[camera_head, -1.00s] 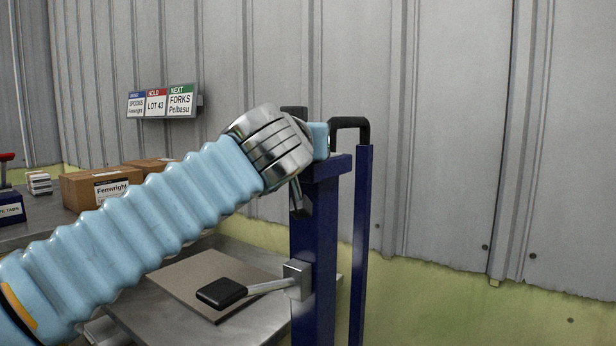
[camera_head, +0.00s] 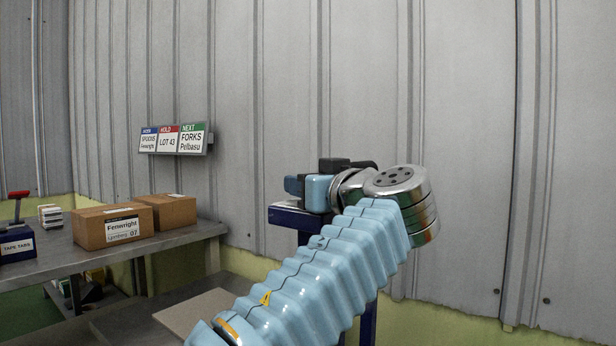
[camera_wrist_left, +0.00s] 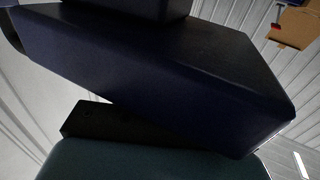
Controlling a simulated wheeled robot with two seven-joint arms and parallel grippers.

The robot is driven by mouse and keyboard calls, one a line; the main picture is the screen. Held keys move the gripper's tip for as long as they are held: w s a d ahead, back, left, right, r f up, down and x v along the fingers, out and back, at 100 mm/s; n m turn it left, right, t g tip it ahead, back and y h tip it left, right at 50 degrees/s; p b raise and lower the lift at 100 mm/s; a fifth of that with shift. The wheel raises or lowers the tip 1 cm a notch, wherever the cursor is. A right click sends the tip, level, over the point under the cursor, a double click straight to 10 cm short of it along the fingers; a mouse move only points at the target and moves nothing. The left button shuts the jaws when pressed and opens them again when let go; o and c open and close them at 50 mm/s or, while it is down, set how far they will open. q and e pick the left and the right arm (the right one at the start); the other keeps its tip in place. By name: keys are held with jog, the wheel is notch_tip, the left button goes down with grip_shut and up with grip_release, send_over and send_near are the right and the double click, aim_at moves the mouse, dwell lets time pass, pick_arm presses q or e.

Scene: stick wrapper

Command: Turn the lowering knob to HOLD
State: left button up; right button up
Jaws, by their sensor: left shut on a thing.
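A navy-blue post frame (camera_head: 290,216) stands right of centre, largely behind my left arm. A dark block (camera_head: 334,165) shows above it. My left gripper (camera_head: 306,188), with light-blue fingers, is at the frame's top. It is shut on a dark part there that its own fingers mostly hide. I cannot make out the lowering knob or any HOLD marking on it. In the left wrist view, a large navy surface (camera_wrist_left: 190,75) fills the middle, with a dark finger pad (camera_wrist_left: 125,145) close below it. My right gripper is not in view.
A metal table (camera_head: 185,240) at the left carries cardboard boxes (camera_head: 112,227) and a tape box (camera_head: 17,243). A sign reading HOLD LOT 43 (camera_head: 167,139) hangs on the corrugated wall (camera_head: 465,150). A flat board (camera_head: 195,310) lies low in front.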

pick_arm(q)
jog(key=shift+y, duration=0.3)
jog(key=o, duration=1)
jog(key=shift+c, duration=0.2)
jog(key=v, duration=1.3)
jog(key=shift+s+d+r+b, duration=0.2)
jog(key=shift+s+d+b, duration=0.05)
jog(key=shift+s+b, duration=0.05)
